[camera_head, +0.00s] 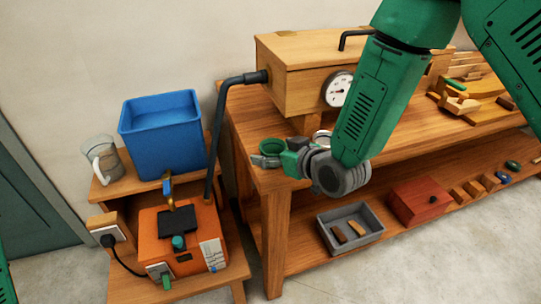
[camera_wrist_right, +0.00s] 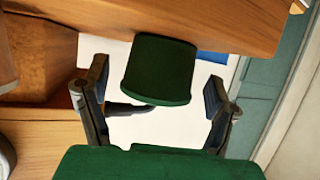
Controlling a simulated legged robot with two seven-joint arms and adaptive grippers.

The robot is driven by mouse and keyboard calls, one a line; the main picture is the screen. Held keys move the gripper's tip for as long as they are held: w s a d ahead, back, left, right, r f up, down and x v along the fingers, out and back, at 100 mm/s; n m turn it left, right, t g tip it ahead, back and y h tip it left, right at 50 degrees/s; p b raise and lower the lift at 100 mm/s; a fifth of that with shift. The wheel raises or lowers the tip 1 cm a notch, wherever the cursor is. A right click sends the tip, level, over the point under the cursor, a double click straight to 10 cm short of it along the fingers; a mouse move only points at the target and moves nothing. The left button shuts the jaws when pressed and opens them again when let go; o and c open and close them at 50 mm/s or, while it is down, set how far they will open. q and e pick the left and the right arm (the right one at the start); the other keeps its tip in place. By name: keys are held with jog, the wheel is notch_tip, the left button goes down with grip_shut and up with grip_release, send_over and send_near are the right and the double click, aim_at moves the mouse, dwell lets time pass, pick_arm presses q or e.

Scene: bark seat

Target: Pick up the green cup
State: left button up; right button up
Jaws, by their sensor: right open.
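The green cup (camera_head: 271,146) stands on the bench top near its left front corner, partly hidden by my right gripper (camera_head: 267,158). In the wrist view, the green cup (camera_wrist_right: 160,70) shows upside down against the bench top, between the two spread fingers of my right gripper (camera_wrist_right: 157,72). The gripper is open, with visible gaps between the cup and both fingers. I cannot tell how far the fingertips reach along the cup's sides. Only a green sliver of my left arm shows at the left edge of the head view; its gripper is out of view.
A wooden box (camera_head: 300,80) with a gauge (camera_head: 337,89) and black pipe (camera_head: 222,110) stands behind the cup. A pale round item shows right of it. A lower stand on the left holds a blue bin (camera_head: 162,145), glass jug (camera_head: 104,158) and orange device (camera_head: 185,250).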

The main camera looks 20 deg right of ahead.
jog(key=shift+w+d+f, duration=0.1)
jog(key=shift+w+f, duration=0.1)
jog(key=shift+w, duration=0.2)
jog(key=shift+d, duration=0.2)
jog(key=shift+a, duration=0.5)
jog(key=c, duration=1.3)
jog(key=shift+a, duration=0.1)
